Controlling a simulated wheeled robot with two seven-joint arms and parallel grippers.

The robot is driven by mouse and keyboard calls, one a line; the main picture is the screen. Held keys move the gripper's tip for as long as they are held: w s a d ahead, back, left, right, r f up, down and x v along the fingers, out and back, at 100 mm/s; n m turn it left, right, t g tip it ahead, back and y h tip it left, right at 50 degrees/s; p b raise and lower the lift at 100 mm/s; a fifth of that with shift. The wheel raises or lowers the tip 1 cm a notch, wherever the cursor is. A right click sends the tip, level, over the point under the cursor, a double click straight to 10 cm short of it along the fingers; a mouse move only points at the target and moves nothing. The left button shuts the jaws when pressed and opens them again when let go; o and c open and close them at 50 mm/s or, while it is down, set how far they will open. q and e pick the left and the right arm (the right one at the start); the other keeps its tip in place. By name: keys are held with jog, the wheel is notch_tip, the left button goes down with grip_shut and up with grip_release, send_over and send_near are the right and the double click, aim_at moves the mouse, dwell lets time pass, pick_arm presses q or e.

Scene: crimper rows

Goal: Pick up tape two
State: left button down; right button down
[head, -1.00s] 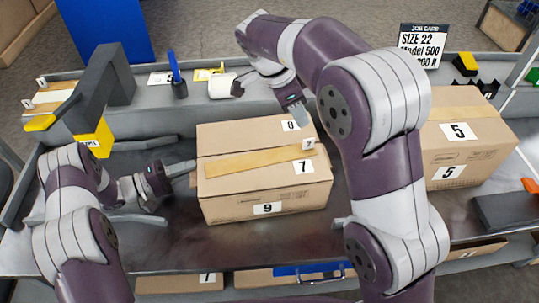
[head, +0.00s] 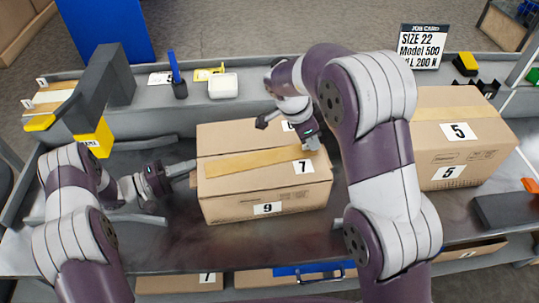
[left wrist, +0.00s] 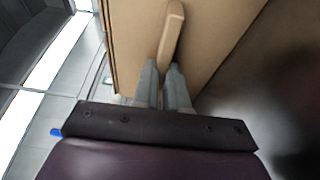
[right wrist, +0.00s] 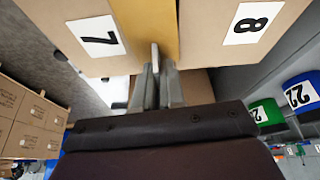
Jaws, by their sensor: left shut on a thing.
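A long tan tape strip (head: 252,162) lies slantwise over the top seam of the middle cardboard box (head: 222,205), which bears labels 7, 8 and 9. My left gripper (head: 190,167) is at the box's left side. In the left wrist view its fingers (left wrist: 164,88) are shut on a tan tab (left wrist: 172,35) standing out from the box. My right gripper (head: 312,143) is at the strip's right end and covers its small tag. In the right wrist view a pale upright piece stands at its narrow-set fingertips (right wrist: 158,70); whether they grip it is unclear.
A box marked 5 (head: 455,150) stands to the right. A grey post with a yellow block (head: 95,138) stands at left. The bench is clear before the middle box.

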jog(key=shift+r, duration=0.15)
notch_tip(320, 180, up, 10)
jog(key=shift+f, duration=0.1)
dwell(0.5)
notch_tip(320, 180, up, 9)
dwell(1.5)
pick_arm(q)
jog(key=c, duration=1.1)
grip_release()
